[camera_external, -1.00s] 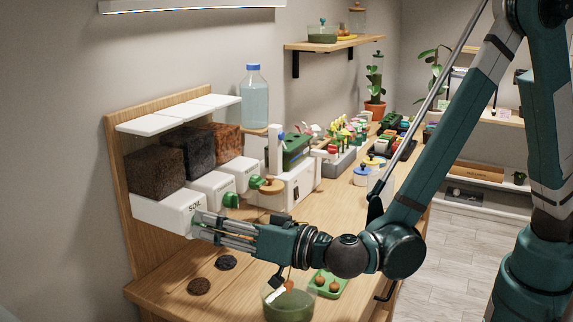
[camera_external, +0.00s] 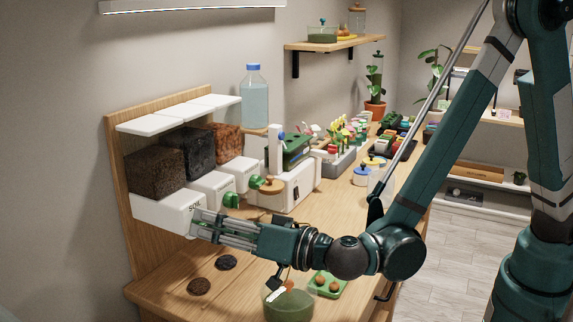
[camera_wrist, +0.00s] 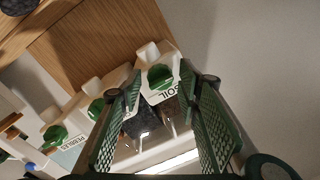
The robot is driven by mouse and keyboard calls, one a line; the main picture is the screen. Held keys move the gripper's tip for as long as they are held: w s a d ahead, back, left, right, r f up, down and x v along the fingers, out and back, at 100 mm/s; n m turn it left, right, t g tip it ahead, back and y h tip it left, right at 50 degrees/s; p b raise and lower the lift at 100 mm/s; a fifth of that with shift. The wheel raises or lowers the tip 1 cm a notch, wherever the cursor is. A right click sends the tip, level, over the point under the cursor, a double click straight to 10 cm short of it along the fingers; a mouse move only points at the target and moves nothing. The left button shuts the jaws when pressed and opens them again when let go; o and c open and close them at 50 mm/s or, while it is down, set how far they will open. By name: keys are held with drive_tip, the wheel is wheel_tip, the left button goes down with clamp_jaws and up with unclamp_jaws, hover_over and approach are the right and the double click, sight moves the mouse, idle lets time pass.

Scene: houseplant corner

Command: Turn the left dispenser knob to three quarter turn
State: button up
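The left dispenser is a white box (camera_external: 155,212) labelled SOIL, under a block of dark brown soil (camera_external: 155,172). Its green knob (camera_wrist: 161,77) shows in the wrist view beside the SOIL label; in the external view my gripper hides it. My gripper (camera_external: 198,222) is at the front of this dispenser. In the wrist view my gripper (camera_wrist: 170,82) has its fingers spread, with the knob between the tips and a visible gap on both sides. I cannot tell how deep the knob sits between them or how far it is turned.
Two more dispensers stand to the right, with green knobs (camera_external: 231,200) and (camera_external: 254,182). A white machine (camera_external: 290,188) stands beyond them. Dark discs (camera_external: 199,286), a green bowl (camera_external: 288,305) and a green tray (camera_external: 328,285) lie on the bench near my wrist.

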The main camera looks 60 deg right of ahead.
idle(0.4)
drive_tip(key=shift+s+d, duration=0.15)
drive_tip(key=shift+s, duration=1.85)
drive_tip(key=shift+s+d, duration=0.2)
drive_tip(key=shift+s, duration=1.75)
drive_tip(key=shift+s+d, duration=0.15)
drive_tip(key=shift+s, duration=1.85)
drive_tip(key=shift+r, duration=0.1)
